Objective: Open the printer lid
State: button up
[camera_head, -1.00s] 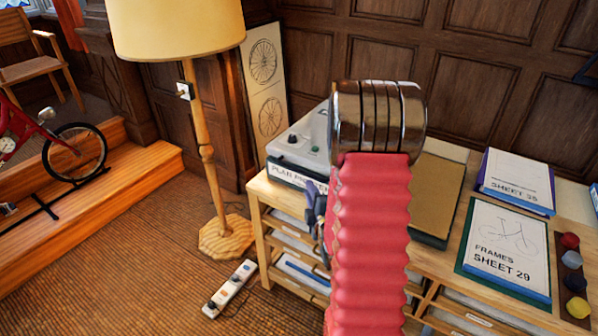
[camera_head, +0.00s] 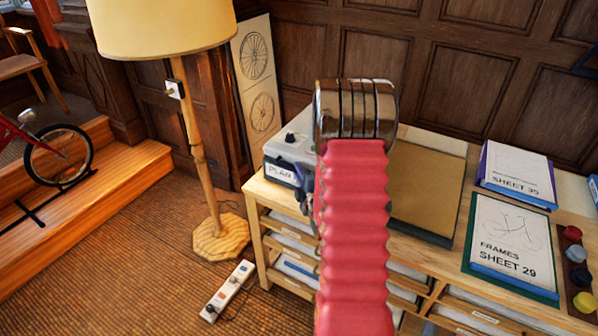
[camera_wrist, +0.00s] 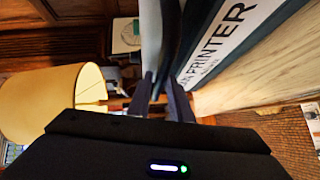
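The plan printer (camera_head: 290,143) is a grey box with a dark front and a white label, on the left end of the wooden cabinet. My own arm hides most of it in the head view. In the wrist view its label (camera_wrist: 228,42) runs along the right, close to my gripper (camera_wrist: 160,78). The two dark fingers stand apart, with the grey and dark lid edge (camera_wrist: 152,35) just beyond and between their tips. I cannot tell whether they touch it. The lid looks closed, as far as it shows.
The cabinet top also bears a brown board (camera_head: 425,190), the Sheet 29 board (camera_head: 510,240), the Sheet 35 board (camera_head: 518,172) and several coloured knobs (camera_head: 575,257). A floor lamp (camera_head: 195,140) stands left of the printer. A power strip (camera_head: 228,290) lies on the floor.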

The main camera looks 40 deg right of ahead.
jog(key=shift+s+d, duration=0.1)
jog(key=shift+c, duration=0.5)
grip_shut()
jog(key=shift+s+f, duration=0.1)
